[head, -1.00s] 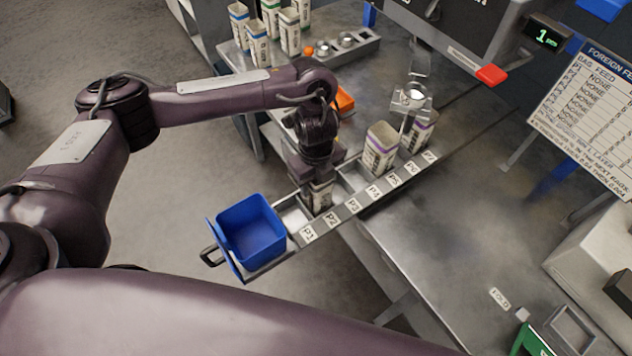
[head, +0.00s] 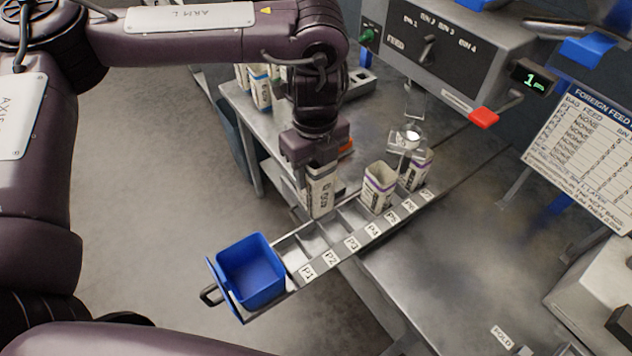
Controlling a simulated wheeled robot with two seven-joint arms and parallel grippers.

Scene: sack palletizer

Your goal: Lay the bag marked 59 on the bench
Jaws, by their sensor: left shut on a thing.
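My left gripper (head: 316,165) is shut on a white paper bag (head: 321,194) with dark print on its side. The bag hangs upright just above the slotted rack, over the P2–P3 area. The print is too small for me to read surely as 59. The gripper covers the bag's top. The grey steel bench (head: 430,270) spreads to the right of the rack, with much of its surface bare. My right gripper is out of view.
Two purple-trimmed bags stand in the rack, one (head: 378,190) near P4–P5, another (head: 415,170) behind it. A blue bin (head: 252,270) sits at the rack's near end. More bags (head: 260,88) stand at back left. A grey control box (head: 450,50) overhangs the bench.

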